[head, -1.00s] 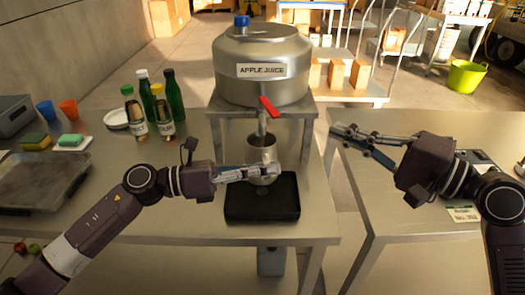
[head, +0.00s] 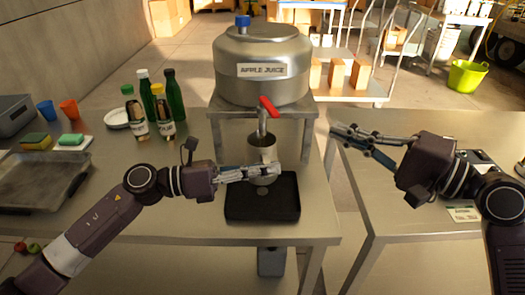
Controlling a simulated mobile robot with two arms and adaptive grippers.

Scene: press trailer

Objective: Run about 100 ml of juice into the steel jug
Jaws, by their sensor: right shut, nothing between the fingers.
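The steel juice tank (head: 262,88), labelled "APPLE JUICE", stands on a metal stand (head: 228,112). The steel jug (head: 262,153) is upright below the spout, over the black drip tray (head: 262,212). My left gripper (head: 272,173) reaches in from the left and is shut on the jug, with its fingers hiding part of the jug's side. No juice stream can be made out, and the level in the jug does not show. My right gripper (head: 345,133) is shut and empty, right of the stand.
Several bottles (head: 163,108) stand left of the tank, beside a white plate (head: 117,118). Sponges (head: 72,140), cups (head: 68,108) and a grey tray (head: 35,180) are further left. A gap separates this table from the right table (head: 400,235). A card (head: 463,213) lies there.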

